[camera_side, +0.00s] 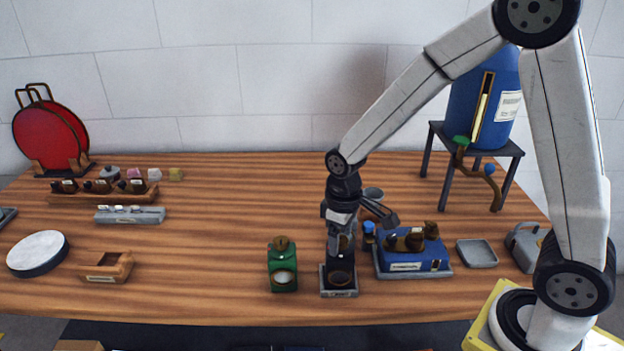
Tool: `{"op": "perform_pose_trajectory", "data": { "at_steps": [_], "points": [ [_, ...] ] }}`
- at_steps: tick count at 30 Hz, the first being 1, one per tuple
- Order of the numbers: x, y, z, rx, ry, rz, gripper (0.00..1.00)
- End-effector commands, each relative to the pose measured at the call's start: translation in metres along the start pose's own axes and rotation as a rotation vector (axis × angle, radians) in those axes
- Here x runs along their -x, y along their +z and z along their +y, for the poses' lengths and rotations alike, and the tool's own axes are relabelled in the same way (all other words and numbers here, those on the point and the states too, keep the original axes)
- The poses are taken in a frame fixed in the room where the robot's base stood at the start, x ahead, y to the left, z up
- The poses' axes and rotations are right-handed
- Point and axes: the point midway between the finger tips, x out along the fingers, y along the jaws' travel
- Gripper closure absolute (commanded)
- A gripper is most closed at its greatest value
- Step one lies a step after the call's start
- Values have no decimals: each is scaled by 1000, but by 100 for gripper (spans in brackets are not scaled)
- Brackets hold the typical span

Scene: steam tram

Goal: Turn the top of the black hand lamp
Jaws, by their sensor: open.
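The black hand lamp (340,277) stands upright near the front middle of the table, on a small grey base with a label. Its round dark lens faces the camera. My gripper (343,238) points down directly over the lamp, with its open jaws at the lamp's top. The gripper and the lamp's top are both dark and overlap, so I cannot tell whether the fingers touch it.
A green hand lamp (283,270) stands close on the left. A blue box with brown fittings (412,262) stands close on the right, with a grey tray (477,253) beyond it. A blue tank (485,105) stands on a dark stand behind.

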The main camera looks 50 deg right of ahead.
Motion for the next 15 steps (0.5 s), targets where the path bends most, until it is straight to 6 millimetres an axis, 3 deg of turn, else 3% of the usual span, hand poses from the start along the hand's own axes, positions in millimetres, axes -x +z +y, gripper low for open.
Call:
{"op": "perform_pose_trajectory", "data": {
  "at_steps": [6, 13, 14, 15],
  "points": [
    [0, 0, 0, 0, 0, 0, 19],
    [0, 0, 0, 0, 0, -1, 92],
    [0, 0, 0, 0, 0, -1, 100],
    [0, 0, 0, 0, 0, 0, 100]
  ]
}}
